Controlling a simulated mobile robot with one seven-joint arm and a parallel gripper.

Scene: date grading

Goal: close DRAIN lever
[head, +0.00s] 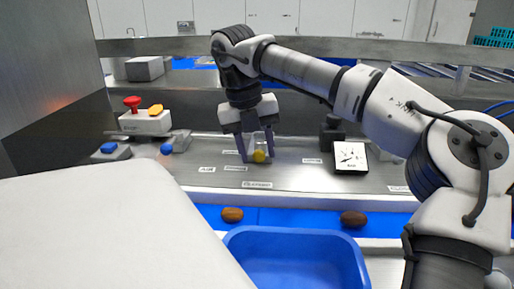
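My gripper (257,157) points down over the back console in the head view, with its two dark fingers apart.
A white box with a red knob (132,102) and a yellow button (156,109) stands left, near blue-topped controls (109,147). A dial gauge (350,156) stands right. Two dates (232,214) (353,219) lie on the blue belt (290,217) behind a blue crate (297,236).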

